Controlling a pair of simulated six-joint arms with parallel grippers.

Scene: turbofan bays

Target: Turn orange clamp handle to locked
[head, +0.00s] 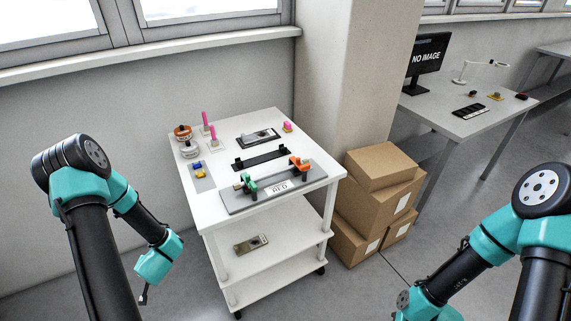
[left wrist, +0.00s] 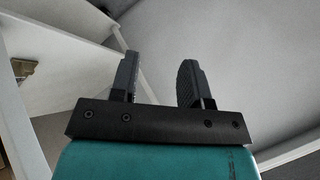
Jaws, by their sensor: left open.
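In the head view, the orange clamp handle (head: 299,163) stands at the right end of a grey plate (head: 237,203) on top of the white cart. A green clamp (head: 246,184) stands near the left end of the same plate. The orange handle's exact lock position is too small to tell. My left gripper (head: 144,297) hangs low to the left of the cart, apart from it and well away from the clamps. In the left wrist view its two dark fingers (left wrist: 158,80) are apart with nothing between them. My right gripper is out of view; only my right arm shows.
The white cart top (head: 322,177) also holds a black rail (head: 262,159), pink pegs (head: 212,133), an orange-topped round part (head: 183,132) and a blue-yellow part (head: 198,171). Cardboard boxes (head: 381,168) stand right of the cart, beside a pillar. A desk (head: 470,118) is farther right.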

